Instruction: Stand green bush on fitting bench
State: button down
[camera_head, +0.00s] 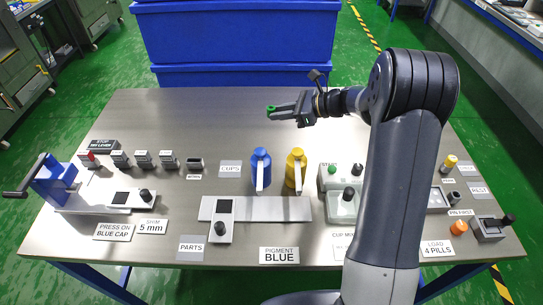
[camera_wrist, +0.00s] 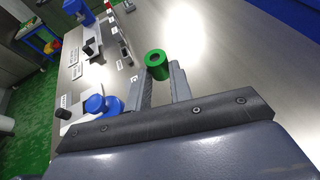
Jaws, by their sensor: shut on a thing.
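The green bush (camera_head: 270,109) is a short ring with a hole through it. It sits between the fingertips of my gripper (camera_head: 279,113), which is shut on it above the back middle of the grey metal bench (camera_head: 170,110). In the wrist view the bush (camera_wrist: 161,74) shows at the tips of the two fingers (camera_wrist: 160,84), its open end facing the camera. Bare bench top (camera_wrist: 225,50) lies behind it. No label marks this bench as the fitting bench, so I cannot tell if it is.
A blue bottle (camera_head: 261,170) and a yellow bottle (camera_head: 297,171) stand mid-bench, near the pigment sign (camera_head: 279,255). A blue press with a crank (camera_head: 55,180) stands left. Blue crates (camera_head: 235,40) stand behind. My arm hides part of the right side. The back left is clear.

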jog(key=b, duration=0.3)
send_over(280, 153)
notch_tip(280, 153, down, 5)
notch_tip(280, 153, down, 10)
jog(key=shift+f+p, duration=0.1)
jog(key=shift+p, duration=0.4)
jog(key=shift+f, duration=0.15)
jog(key=c, duration=1.3)
grip_release()
jog(key=shift+o, duration=0.2)
